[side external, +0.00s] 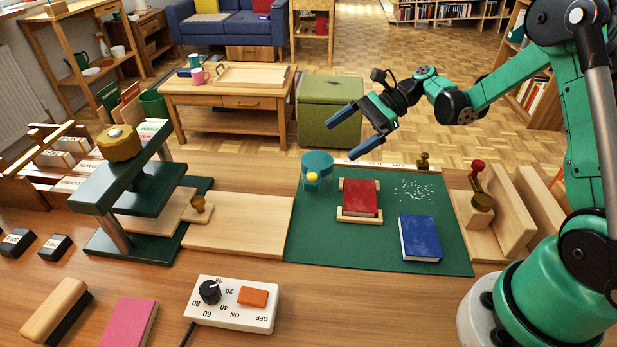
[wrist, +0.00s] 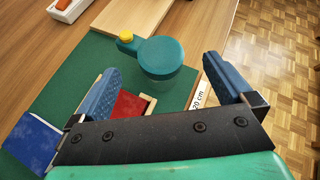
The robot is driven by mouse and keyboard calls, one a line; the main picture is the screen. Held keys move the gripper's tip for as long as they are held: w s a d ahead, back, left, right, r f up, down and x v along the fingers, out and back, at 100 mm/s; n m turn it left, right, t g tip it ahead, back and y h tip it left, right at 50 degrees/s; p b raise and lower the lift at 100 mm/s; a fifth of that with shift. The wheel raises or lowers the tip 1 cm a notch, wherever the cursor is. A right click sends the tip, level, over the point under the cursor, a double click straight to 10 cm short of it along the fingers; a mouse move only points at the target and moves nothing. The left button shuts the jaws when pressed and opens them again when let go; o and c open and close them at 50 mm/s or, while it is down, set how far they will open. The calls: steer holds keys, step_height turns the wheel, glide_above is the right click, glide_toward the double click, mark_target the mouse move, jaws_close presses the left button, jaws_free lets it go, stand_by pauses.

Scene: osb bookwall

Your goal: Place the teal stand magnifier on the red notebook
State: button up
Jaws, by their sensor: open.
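The teal stand magnifier (side external: 317,163), with a round teal top and a yellow knob, stands on the green mat (side external: 320,240) near its back left corner. In the wrist view the magnifier (wrist: 160,56) lies beyond my fingertips, between their lines. The red notebook (side external: 360,198) lies on a small wooden cradle right of and nearer than the magnifier. It is partly hidden by a finger in the wrist view (wrist: 128,106). My gripper (side external: 353,132) is open and empty, above the back of the mat and apart from both things.
A blue book (side external: 419,238) lies on the mat's right part. White specks (side external: 415,189) lie behind it. A ruler (wrist: 201,92) runs along the mat's back edge. A dark green press (side external: 125,190) stands at left, wooden bookend pieces (side external: 508,215) at right. The front of the mat is bare.

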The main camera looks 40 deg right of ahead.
steer(key=s+a+r+n+t+h, duration=0.1)
steer(key=s+n+h, duration=0.4)
steer(key=n, duration=0.5)
steer(key=s+a+r+n+t+h, duration=0.2)
steer(key=s+n+h, duration=0.4)
steer(key=n, duration=0.4)
step_height(320, 180, up, 3)
steer(key=shift+a+f, duration=0.2)
steer(key=shift+a, duration=0.35)
